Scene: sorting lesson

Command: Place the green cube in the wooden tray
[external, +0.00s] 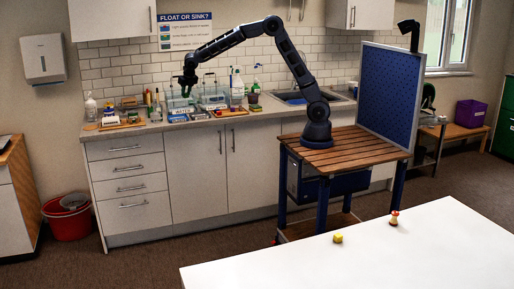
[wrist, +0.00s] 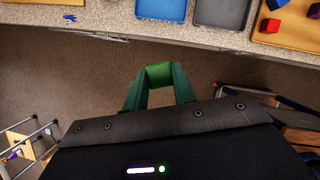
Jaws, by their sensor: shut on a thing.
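My gripper (wrist: 160,85) is shut on the green cube (wrist: 160,73), which sits between its green fingers in the wrist view. In that view the cube appears over the floor, just short of the counter's front edge. A wooden tray (wrist: 300,36) with red and blue blocks lies on the counter at the upper right, apart from the cube. In the external view my gripper (external: 187,82) is raised above the counter; the cube is too small to make out there. A wooden tray (external: 232,113) shows to its lower right.
A blue tray (wrist: 160,9) and a grey tray (wrist: 222,12) lie on the counter left of the wooden tray in the wrist view. Bottles (external: 238,85) and racks crowd the counter behind.

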